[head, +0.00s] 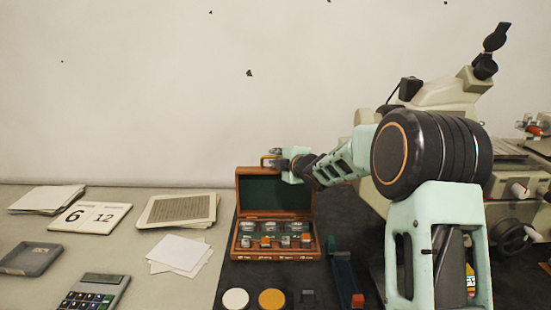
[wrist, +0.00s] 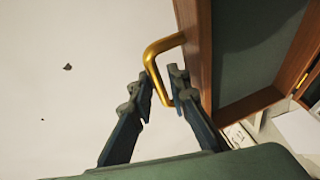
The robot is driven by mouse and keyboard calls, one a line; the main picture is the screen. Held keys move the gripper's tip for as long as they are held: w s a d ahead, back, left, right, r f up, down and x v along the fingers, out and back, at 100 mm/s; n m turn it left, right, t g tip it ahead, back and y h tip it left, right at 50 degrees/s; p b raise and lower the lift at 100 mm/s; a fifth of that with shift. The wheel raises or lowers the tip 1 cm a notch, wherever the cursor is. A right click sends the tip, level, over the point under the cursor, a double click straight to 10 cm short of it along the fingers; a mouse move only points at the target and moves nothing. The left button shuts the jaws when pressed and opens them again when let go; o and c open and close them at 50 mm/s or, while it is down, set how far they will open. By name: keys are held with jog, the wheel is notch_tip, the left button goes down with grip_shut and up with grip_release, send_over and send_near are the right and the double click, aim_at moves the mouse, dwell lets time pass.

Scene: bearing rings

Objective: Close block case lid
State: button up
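The block case (head: 273,250) is a wooden box on the dark mat, with several small blocks in its green-lined tray. Its lid (head: 247,212) stands open, about upright, with green lining facing the front. In the wrist view the lid's wooden edge (wrist: 268,97) runs down the right side. A brass handle (wrist: 163,47) sticks out from that edge. My gripper (wrist: 158,93) is open, with one finger on each side of the handle's lower part. In the head view my gripper (head: 285,165) is at the lid's top edge, and my forearm hides part of the lid's right corner.
A microscope (head: 440,95) and a machine with knobs (head: 515,210) stand on the right. A white disc (head: 236,299), an orange disc (head: 271,300) and a dark blue tool (head: 343,275) lie in front of the case. Papers (head: 180,252) and a calculator (head: 95,292) lie left.

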jog(key=shift+c, duration=0.3)
grip_shut()
jog(key=shift+s+f+b, duration=0.1)
jog(key=shift+b, duration=0.45)
